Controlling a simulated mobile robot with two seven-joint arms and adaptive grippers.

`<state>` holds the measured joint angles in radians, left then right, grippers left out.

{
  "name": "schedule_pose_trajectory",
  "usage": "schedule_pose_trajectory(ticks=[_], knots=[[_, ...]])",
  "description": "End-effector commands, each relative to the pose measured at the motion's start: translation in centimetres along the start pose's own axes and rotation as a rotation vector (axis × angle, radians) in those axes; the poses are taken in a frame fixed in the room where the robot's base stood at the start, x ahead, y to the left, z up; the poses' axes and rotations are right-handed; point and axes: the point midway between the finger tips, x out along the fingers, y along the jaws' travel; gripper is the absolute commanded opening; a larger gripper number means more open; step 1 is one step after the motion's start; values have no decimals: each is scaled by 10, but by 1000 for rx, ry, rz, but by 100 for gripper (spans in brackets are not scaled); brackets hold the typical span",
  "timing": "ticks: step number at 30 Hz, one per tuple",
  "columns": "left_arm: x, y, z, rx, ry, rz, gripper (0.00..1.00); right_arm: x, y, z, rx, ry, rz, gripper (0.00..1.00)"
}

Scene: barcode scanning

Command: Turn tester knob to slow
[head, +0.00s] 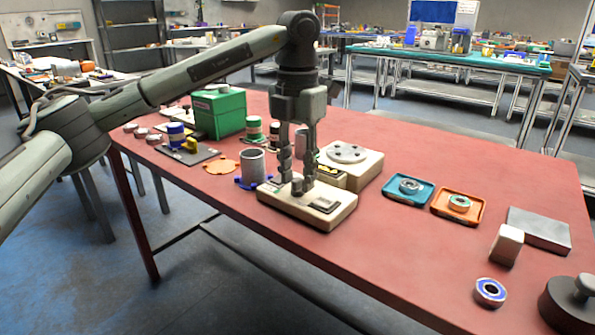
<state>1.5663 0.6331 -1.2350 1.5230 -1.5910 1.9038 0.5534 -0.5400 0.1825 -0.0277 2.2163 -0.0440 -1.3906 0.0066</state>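The tester appears to be the low beige box (276,200) near the front edge of the red table, with a dark panel (326,205) on its top right. My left gripper (297,188) points straight down over it, fingertips at the top of the box. A small pale part, perhaps the knob, shows between the fingertips. The fingers hide most of it, so its setting cannot be read. The fingers stand a little apart; whether they grip the part is unclear. My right gripper is not in view.
A beige unit with a round plate (346,153) stands close behind the tester. A grey cup (252,168) is on its left, a green box (219,112) farther back. Blue (409,190) and orange (458,206) trays with rings lie to the right.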

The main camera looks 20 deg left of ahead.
Motion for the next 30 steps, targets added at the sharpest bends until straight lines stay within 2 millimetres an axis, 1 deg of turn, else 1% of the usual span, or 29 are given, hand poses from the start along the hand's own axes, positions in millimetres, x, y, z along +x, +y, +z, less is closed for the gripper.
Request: schedule_pose_trajectory(ticks=[5, 13, 18, 22, 30], knots=[[-24, -1, 1, 1, -5, 0, 31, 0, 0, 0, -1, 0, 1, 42], [-83, 0, 1, -1, -6, 2, 31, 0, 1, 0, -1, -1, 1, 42], [-108, 0, 0, -1, -4, 2, 31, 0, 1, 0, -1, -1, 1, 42], [-117, 0, 0, -1, -3, 1, 31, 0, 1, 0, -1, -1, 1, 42], [-119, 0, 0, 0, -1, 0, 31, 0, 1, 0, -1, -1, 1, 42]])
